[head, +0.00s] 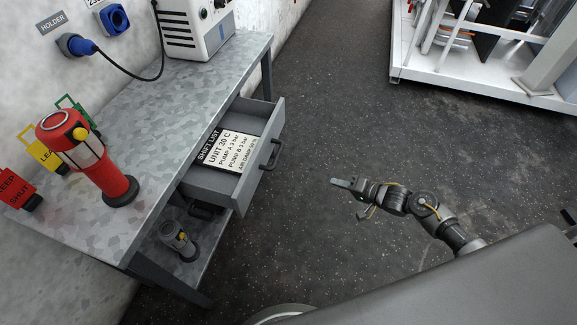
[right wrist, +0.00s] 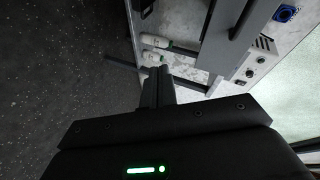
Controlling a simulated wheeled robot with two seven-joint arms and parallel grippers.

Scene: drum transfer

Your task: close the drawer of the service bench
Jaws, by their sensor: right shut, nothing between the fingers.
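The drawer (head: 222,190) of the grey service bench (head: 140,120) stands open, pulled out toward the right in the head view. A shift list card lies inside it. Its dark handle (head: 270,155) is on the front panel. My right gripper (head: 335,182) is shut and empty, over the floor to the right of the drawer, apart from the handle. In the right wrist view its fingers (right wrist: 158,85) are together, pointing toward the bench's underside area. My left gripper is not in view.
On the bench top stand a red lantern (head: 90,160) and a white device (head: 195,28) with a cable to a wall socket. A lower shelf holds a small grey item (head: 177,240). The floor (head: 330,110) right of the bench is clear. A white-framed platform (head: 480,80) stands at the upper right.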

